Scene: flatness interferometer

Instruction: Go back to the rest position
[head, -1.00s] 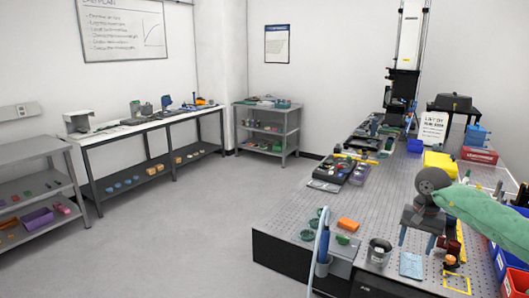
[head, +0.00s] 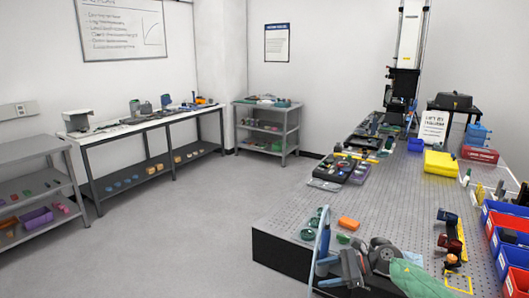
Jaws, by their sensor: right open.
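My right gripper (head: 347,270) is low at the near edge of the perforated table, in the bottom middle of the head view. It is open, with nothing seen between its fingers. Its grey wrist and the green-sleeved forearm come in from the bottom right. It is close to a blue upright handle (head: 320,252) at the table's near corner; I cannot tell whether they touch. My left gripper is not in view.
An orange block (head: 348,223) and green round parts (head: 309,234) lie on the perforated table (head: 290,215). A yellow box (head: 439,163) stands farther back. Blue and red bins (head: 511,243) line the right edge. The floor at left is clear. My arm hides part of the near edge.

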